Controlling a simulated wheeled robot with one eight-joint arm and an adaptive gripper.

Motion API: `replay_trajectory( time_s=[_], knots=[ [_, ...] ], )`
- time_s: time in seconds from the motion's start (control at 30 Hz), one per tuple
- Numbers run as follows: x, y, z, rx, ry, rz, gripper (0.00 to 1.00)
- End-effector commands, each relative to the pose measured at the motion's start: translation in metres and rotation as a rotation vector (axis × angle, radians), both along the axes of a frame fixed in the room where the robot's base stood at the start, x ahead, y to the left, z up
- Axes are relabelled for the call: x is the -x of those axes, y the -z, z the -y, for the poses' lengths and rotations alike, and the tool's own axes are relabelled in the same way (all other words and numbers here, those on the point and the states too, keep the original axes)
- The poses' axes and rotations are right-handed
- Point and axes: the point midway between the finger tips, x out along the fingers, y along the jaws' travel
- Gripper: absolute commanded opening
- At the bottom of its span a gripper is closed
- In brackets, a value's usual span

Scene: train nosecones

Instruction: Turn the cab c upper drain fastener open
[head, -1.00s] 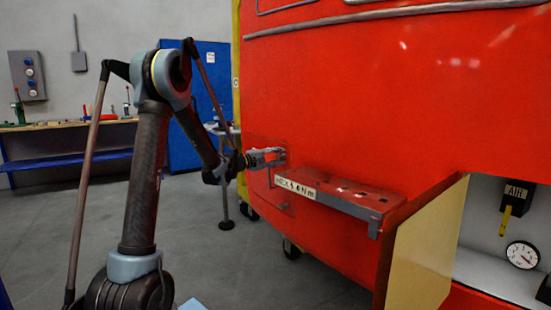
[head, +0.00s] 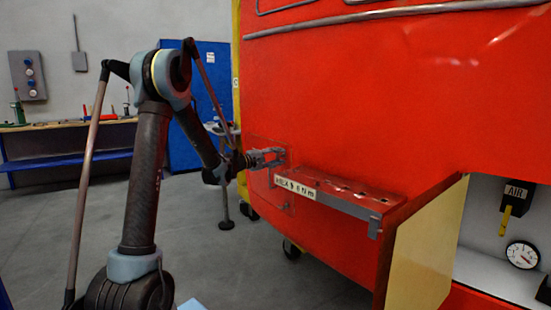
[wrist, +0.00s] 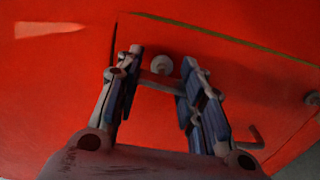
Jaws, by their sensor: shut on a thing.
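My gripper (head: 270,157) reaches the red train side at the upper part of a small outlined drain panel (head: 262,195). In the wrist view the two fingers of my gripper (wrist: 160,85) stand either side of a short grey bar (wrist: 161,83), just below a pale round knob (wrist: 162,64). I take these as the upper drain fastener, and the fingers are shut on it. The panel (wrist: 225,75) spreads to the right in the wrist view. In the head view the gripper hides most of the fastener.
A red shelf (head: 350,192) with a white label juts out right of the gripper. A bent rod (wrist: 252,138) shows beside the right finger. An open yellowish door (head: 425,245) and gauge (head: 522,255) are farther right.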

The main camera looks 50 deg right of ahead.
Motion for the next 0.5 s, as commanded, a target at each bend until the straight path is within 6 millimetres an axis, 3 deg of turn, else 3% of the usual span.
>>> replay_trajectory(
  time_s=[0.37,0.4,0.5],
  knots=[
    [-0.0058,0.0016,0.0007,-0.002,-0.012,0.005,0.12],
    [-0.0058,0.0016,0.0007,-0.002,-0.011,0.005,0.42],
    [-0.0044,0.0012,0.0006,-0.002,-0.009,0.004,0.60]
  ],
)
